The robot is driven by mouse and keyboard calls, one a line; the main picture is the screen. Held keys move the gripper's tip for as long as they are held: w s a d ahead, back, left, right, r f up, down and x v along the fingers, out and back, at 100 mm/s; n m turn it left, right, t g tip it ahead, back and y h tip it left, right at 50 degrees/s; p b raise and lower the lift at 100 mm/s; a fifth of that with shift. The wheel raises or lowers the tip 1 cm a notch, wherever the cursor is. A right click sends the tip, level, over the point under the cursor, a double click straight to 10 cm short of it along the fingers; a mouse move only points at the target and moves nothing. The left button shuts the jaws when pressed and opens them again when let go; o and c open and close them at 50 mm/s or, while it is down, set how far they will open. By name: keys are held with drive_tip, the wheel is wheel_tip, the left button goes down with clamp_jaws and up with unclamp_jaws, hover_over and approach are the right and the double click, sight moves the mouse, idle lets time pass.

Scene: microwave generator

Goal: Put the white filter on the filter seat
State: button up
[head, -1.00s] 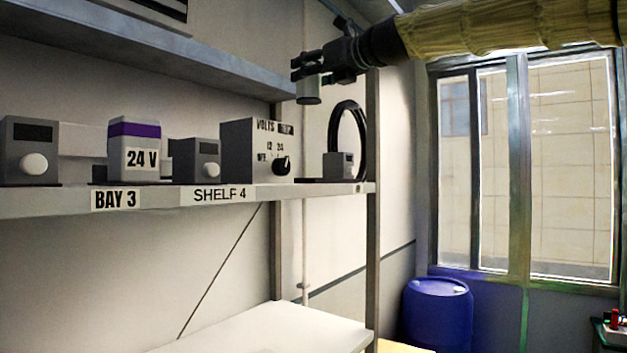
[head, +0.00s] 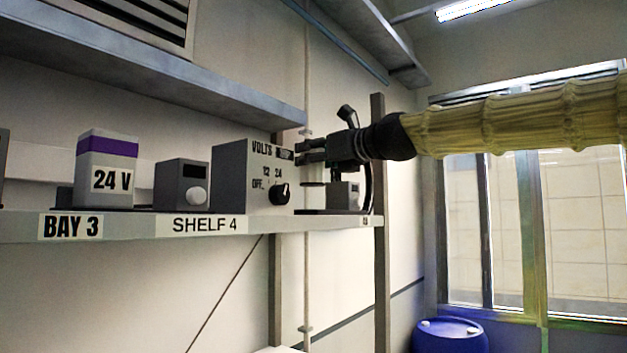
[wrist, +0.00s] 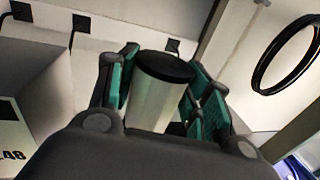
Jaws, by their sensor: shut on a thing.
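The white filter (wrist: 158,98) is a pale cylinder with a black end cap, held between the green-padded fingers of my gripper (wrist: 160,90) in the wrist view. In the head view my gripper (head: 312,152) is at the right end of the shelf, just right of the volts box, with the filter (head: 312,173) hanging upright below its fingers. The filter's dark lower end is a little above the shelf top, seemingly apart from it. I cannot tell for sure which part is the filter seat; a dark flat base (head: 333,212) lies below the filter.
The volts box (head: 252,178) with a dial stands close left of my gripper. A small grey box (head: 344,195) stands right. A black hoop (wrist: 287,57) shows in the wrist view. An upper shelf (head: 150,75) hangs above; a post (head: 380,240) borders the shelf's right end.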

sight(320, 177)
drive_tip(key=shift+f+p, duration=0.95)
drive_tip(key=shift+f, duration=1.65)
drive_tip(key=shift+s, duration=0.1)
drive_tip(key=shift+a+f, duration=0.1)
drive_tip(key=shift+a, duration=0.1)
drive_tip(key=o, duration=1.1)
drive_tip(key=shift+d, duration=0.1)
drive_tip(key=shift+c, duration=0.2)
drive_tip(key=b+v, duration=0.4)
drive_tip(key=v, duration=0.8)
